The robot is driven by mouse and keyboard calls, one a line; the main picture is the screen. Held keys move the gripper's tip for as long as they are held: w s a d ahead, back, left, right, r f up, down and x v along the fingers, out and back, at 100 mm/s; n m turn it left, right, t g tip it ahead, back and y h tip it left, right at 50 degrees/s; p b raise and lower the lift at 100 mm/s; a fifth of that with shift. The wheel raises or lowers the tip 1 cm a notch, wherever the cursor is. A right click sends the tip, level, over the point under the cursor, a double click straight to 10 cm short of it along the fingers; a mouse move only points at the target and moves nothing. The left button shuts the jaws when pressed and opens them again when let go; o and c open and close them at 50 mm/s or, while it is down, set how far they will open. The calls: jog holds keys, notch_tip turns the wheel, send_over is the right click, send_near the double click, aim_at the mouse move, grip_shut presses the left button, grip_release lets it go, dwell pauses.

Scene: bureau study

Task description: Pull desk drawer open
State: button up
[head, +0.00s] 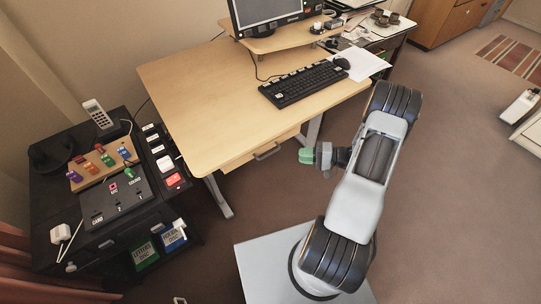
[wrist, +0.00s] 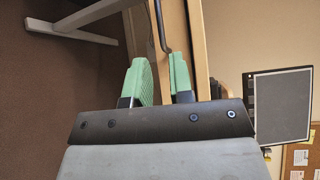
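The wooden desk (head: 215,88) has a drawer (head: 237,161) under its front edge, and the drawer looks closed. Its dark bar handle (head: 267,154) is on the drawer front. My gripper (head: 304,155) has green fingertips and is just right of the handle, apart from it in the head view. In the wrist view, my gripper (wrist: 160,78) is open, with a clear gap between its fingers. The dark handle (wrist: 161,25) shows beyond the fingertips, in line with the gap. Nothing is held.
A keyboard (head: 303,83), mouse (head: 342,63) and monitor (head: 270,12) stand on the desk. A desk leg (head: 217,196) is below the drawer. A black side cabinet (head: 60,190) with a control panel stands at left. The brown floor (head: 450,160) at right is open.

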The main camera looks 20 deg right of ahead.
aim_at(270, 154)
jog(key=x, duration=1.3)
jog(key=shift+f, duration=0.1)
grip_shut()
